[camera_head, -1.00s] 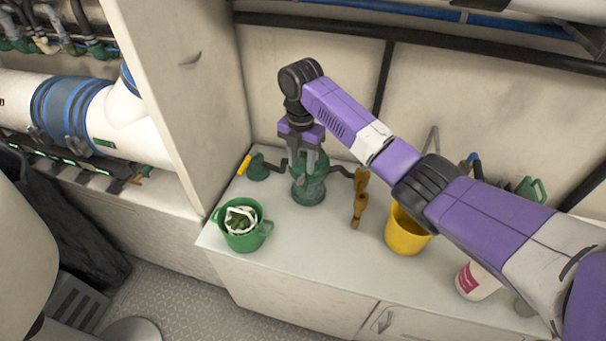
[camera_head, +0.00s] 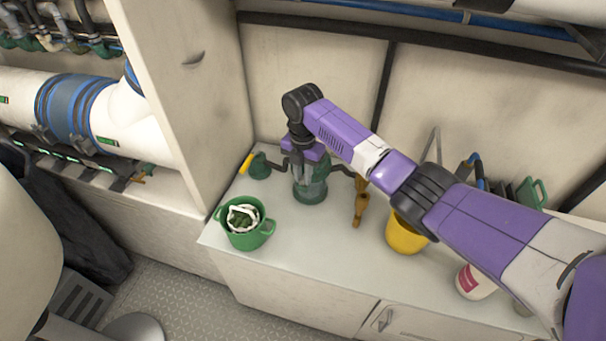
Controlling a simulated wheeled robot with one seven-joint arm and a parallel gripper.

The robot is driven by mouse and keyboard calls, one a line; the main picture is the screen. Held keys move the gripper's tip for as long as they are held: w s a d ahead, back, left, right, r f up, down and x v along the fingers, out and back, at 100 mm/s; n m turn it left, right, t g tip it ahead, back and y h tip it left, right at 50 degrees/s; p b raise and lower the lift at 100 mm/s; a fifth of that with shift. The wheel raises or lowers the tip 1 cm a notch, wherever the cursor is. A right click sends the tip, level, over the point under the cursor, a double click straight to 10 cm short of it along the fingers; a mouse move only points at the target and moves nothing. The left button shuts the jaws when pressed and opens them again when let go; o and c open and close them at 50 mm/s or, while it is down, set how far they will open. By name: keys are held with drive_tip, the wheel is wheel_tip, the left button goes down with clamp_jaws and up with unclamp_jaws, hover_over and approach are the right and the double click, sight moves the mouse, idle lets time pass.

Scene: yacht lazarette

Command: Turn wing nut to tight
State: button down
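A green strainer-like housing (camera_head: 310,190) stands on the white counter, with dark pipes running out to both sides of it. My gripper (camera_head: 307,170) points straight down over its top, and its fingers reach down to the housing's upper part. The wing nut cannot be made out; the gripper and wrist cover the top of the housing. Whether the fingers are apart, or closed on the nut, cannot be told from this view.
A green bucket (camera_head: 245,238) with white cloth stands at the front left. A green valve with yellow handle (camera_head: 247,163) is behind it. A brown tool (camera_head: 361,204), a yellow bucket (camera_head: 404,236) and a white-and-pink container (camera_head: 473,281) stand to the right. The front middle of the counter (camera_head: 310,245) is clear.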

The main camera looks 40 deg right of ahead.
sight(303, 176)
drive_tip(key=shift+r+m+p, duration=0.15)
drive_tip(key=shift+m+p, duration=0.35)
drive_tip(key=shift+m, duration=1.1)
drive_tip(key=c, duration=1.3)
unclamp_jaws()
drive_tip(key=shift+r+b, duration=0.4)
drive_tip(key=shift+r, duration=3.45)
